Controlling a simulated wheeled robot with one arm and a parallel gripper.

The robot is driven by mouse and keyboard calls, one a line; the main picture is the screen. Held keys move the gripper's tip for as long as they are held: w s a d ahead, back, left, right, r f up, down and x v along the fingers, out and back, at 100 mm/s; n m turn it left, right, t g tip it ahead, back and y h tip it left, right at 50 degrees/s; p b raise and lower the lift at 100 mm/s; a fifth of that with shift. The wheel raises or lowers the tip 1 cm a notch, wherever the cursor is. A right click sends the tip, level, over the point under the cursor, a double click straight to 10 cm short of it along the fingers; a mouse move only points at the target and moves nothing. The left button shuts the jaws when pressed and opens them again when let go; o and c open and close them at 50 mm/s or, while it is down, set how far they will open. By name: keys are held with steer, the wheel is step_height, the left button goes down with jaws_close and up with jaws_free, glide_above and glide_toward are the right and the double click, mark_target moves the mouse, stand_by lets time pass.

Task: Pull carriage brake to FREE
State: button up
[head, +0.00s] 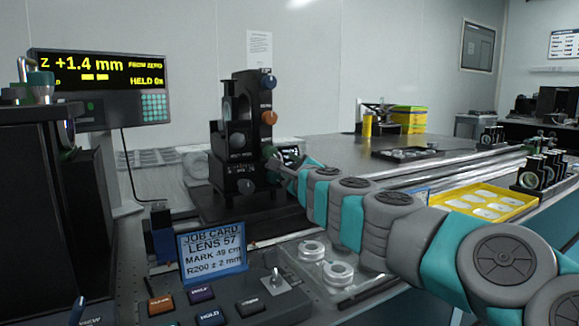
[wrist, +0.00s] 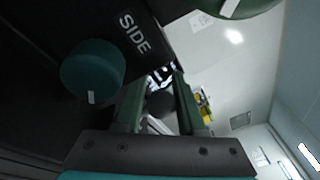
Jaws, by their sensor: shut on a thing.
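The black upright carriage (head: 238,125) stands on a dark base, with blue, orange and green knobs up its right edge. My gripper (head: 284,166) is at its lower right side, below the green knob. In the wrist view my gripper (wrist: 158,106) has its fingers around a dark rounded piece (wrist: 160,103), which I take to be the carriage brake. The contact itself is partly hidden by the fingers. No FREE marking is readable. A teal knob (wrist: 92,70) and a "SIDE" label show on the black body beside the fingers.
The readout (head: 98,88) shows z +1.4 mm and HELD. The job card (head: 212,253) stands in front of the carriage, behind a button panel (head: 215,308). A clear tray (head: 340,285) with round parts lies under my arm. A yellow tray (head: 485,203) is to the right.

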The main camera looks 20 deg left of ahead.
steer(key=shift+d+f+b, duration=0.1)
steer(key=shift+f+b, duration=0.05)
steer(key=shift+b, duration=0.3)
jaws_close()
steer(key=shift+f+b, duration=0.1)
steer(key=shift+b, duration=0.45)
steer(key=b, duration=0.2)
steer(key=shift+f+t+y+b, duration=0.15)
steer(key=shift+t+y+b, duration=0.15)
steer(key=shift+b, duration=0.05)
steer(key=b, duration=0.3)
steer(key=shift+s+d+r, duration=0.15)
steer(key=shift+d+r, duration=0.1)
steer(key=shift+r, duration=0.25)
steer(key=o, duration=1)
jaws_free()
steer(key=shift+s+d+t, duration=0.1)
steer(key=shift+s+t, duration=0.05)
steer(key=shift+t, duration=0.15)
